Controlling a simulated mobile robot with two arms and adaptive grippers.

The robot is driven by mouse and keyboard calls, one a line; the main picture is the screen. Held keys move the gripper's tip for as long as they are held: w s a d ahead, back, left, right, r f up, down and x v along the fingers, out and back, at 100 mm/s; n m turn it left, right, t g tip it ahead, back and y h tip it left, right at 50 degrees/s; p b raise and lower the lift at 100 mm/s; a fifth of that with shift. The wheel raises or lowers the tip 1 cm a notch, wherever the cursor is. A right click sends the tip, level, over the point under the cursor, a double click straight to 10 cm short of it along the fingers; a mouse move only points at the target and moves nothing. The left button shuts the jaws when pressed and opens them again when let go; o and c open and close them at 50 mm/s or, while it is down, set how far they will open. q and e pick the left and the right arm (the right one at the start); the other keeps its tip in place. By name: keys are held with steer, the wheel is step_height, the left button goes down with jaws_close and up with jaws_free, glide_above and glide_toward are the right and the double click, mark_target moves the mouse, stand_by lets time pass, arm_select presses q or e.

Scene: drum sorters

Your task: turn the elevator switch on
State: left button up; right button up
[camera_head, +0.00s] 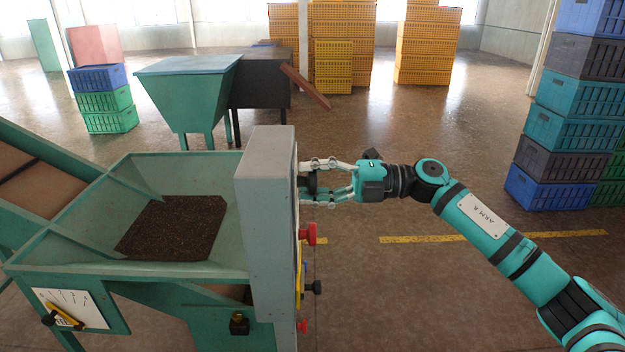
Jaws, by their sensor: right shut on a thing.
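The grey control box (265,220) stands upright at the middle of the view, beside the green hopper. Its switch face is turned to the right and seen nearly edge-on. My right gripper (312,184) comes in from the right and is shut on a black switch knob (307,183) at the upper part of that face. The knob is partly hidden by the fingers, and I cannot tell which way it is turned or whether it is the elevator switch. Below it are a red button (309,234) and another black knob (313,287). My left gripper is not in view.
The green hopper (215,170) with dark grain is left of the box. A dial plate with a yellow lever (66,312) is at lower left. Stacked crates (567,125) stand at the right. The floor between the box and crates is clear.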

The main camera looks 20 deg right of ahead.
steer(key=o, duration=1.2)
steer(key=v, duration=1.2)
steer(key=shift+d, duration=0.1)
